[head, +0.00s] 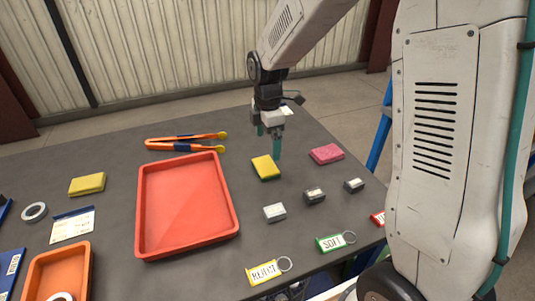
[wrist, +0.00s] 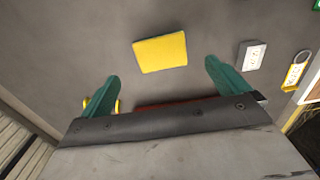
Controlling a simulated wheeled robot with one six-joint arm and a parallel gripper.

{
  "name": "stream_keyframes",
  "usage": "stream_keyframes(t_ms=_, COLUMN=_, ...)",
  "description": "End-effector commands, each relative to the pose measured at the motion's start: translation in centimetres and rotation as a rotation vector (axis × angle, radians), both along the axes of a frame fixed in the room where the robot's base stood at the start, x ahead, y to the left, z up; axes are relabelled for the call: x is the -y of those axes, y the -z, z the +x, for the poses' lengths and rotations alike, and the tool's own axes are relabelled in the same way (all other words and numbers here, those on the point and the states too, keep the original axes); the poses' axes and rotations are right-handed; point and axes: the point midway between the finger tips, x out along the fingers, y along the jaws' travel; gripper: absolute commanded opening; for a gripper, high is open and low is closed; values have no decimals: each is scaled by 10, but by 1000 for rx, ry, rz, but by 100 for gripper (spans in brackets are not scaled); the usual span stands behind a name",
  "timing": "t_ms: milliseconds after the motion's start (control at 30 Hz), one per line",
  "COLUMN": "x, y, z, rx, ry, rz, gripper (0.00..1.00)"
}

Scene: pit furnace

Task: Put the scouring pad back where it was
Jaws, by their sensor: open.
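A yellow pad with a dark green underside (head: 265,168), which looks like the scouring pad, lies on the grey table right of the red tray. In the wrist view its yellow top (wrist: 160,53) lies ahead of the fingertips and between their lines. My gripper (head: 269,142) is open and empty, pointing down above and just behind this pad. Its two green fingers also show in the wrist view (wrist: 161,72), apart from the pad. A pink pad (head: 326,153) lies to the right, and a plain yellow pad (head: 87,184) lies at the left.
The empty red tray (head: 146,228) fills the table's middle, with orange tongs (head: 185,142) behind it. Small blocks (head: 275,212) and key tags (head: 264,270) lie in front and to the right. An orange tray (head: 79,255), tape roll (head: 34,212) and card (head: 72,225) are at left.

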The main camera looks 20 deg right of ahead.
Motion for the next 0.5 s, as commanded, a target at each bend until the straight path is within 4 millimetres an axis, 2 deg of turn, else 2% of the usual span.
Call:
stream_keyframes(t_ms=33, x=0, y=-10, z=0, rx=3, ry=0, rz=0, gripper=100)
stream_keyframes(t_ms=200, x=0, y=-29, z=0, rx=1, ry=0, rz=0, gripper=100)
stream_keyframes(t_ms=400, x=0, y=-36, z=-1, rx=1, ry=6, rz=0, gripper=100)
stream_keyframes(t_ms=500, x=2, y=-48, z=-12, rx=7, ry=62, rz=1, gripper=100)
